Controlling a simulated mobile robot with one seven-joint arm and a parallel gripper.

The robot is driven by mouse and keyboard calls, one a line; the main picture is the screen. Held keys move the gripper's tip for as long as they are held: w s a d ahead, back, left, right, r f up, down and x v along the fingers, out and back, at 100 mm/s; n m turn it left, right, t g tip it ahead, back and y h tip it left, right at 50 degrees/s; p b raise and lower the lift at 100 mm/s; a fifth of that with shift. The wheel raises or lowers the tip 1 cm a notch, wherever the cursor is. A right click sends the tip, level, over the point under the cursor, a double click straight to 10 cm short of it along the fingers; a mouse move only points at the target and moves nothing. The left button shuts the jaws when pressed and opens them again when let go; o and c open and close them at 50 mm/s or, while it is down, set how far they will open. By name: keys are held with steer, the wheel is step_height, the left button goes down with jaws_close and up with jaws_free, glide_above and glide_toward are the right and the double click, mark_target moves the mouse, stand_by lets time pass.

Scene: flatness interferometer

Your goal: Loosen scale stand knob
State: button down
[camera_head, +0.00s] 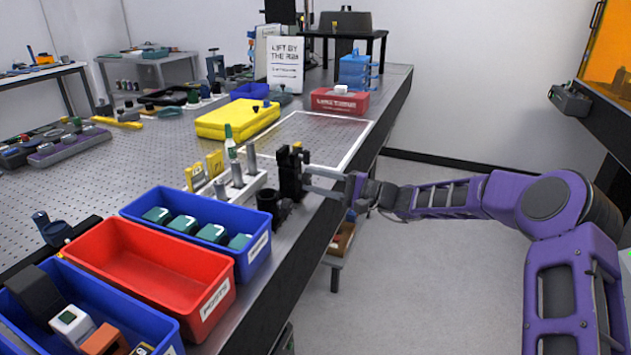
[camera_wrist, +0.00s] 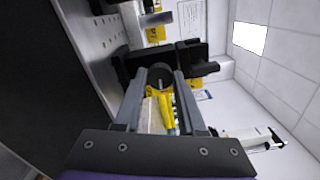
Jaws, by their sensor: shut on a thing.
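The black scale stand (camera_head: 289,172) stands upright near the right edge of the perforated table. Its dark round knob (camera_wrist: 160,75) shows between my two fingertips in the wrist view. My gripper (camera_head: 309,179) reaches in from the right, level with the stand, and is shut on the knob. In the wrist view my gripper (camera_wrist: 161,82) has one finger on each side of the knob. The knob is too small and hidden by the fingers in the head view. Whether it has turned cannot be told.
A dark cup (camera_head: 268,201) and a white rack (camera_head: 238,190) stand close to the scale stand. Blue (camera_head: 256,262) and red (camera_head: 205,318) bins line the near edge. A yellow case (camera_head: 237,119) and red box (camera_head: 340,101) lie behind. The floor right of the table is clear.

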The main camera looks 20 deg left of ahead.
steer(key=shift+n, duration=0.6)
steer(key=c, duration=0.5)
jaws_free()
